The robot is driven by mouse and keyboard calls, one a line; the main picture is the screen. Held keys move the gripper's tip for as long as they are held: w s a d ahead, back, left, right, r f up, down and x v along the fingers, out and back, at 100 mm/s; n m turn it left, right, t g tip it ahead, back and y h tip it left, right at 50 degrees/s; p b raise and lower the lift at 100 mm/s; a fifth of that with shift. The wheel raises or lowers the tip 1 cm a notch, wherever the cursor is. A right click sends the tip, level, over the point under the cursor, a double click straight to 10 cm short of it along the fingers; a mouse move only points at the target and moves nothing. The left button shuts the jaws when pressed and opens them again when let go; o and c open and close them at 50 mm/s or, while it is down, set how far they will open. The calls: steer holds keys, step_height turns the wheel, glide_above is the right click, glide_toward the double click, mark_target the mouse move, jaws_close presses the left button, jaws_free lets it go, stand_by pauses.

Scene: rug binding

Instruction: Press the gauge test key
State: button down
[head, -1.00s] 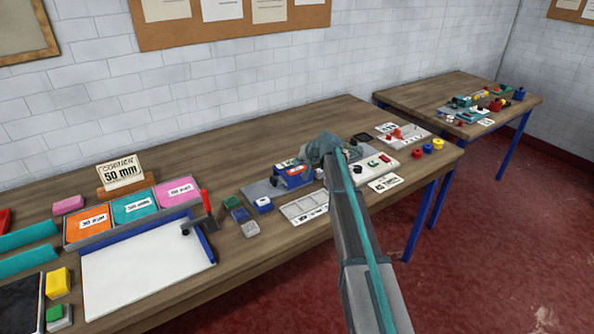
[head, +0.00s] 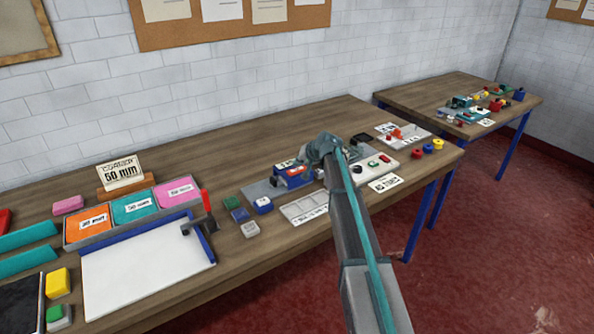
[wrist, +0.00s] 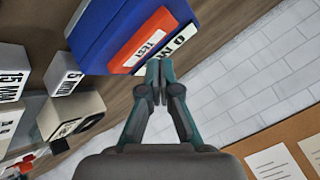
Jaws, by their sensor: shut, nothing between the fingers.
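The gauge is a blue block (wrist: 97,32) at the upper left of the wrist view. On its face is an orange-red key (wrist: 128,60) with a white TEST label (wrist: 149,43). Beside the key is a white display with partly hidden black characters. In the head view the blue gauge (head: 296,178) stands on the bench, partly behind my arm, and my fingertips are hidden.
White blocks marked 15 MM (wrist: 10,72) and 5 MM (wrist: 62,80) stand near the gauge in the wrist view. The bench behind is clear up to the tiled wall (head: 80,115).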

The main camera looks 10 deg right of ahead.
mark_target(298, 170)
steer(key=shift+f+b, duration=0.35)
steer(key=shift+f, duration=0.1)
steer(key=shift+f+b, duration=0.35)
steer(key=shift+f, duration=0.1)
stand_by(0.6)
steer(key=shift+r, duration=0.9)
steer(key=shift+r+p, duration=0.1)
steer(key=shift+p, duration=0.25)
steer(key=shift+r+p, duration=0.8)
steer(key=shift+r, duration=1.65)
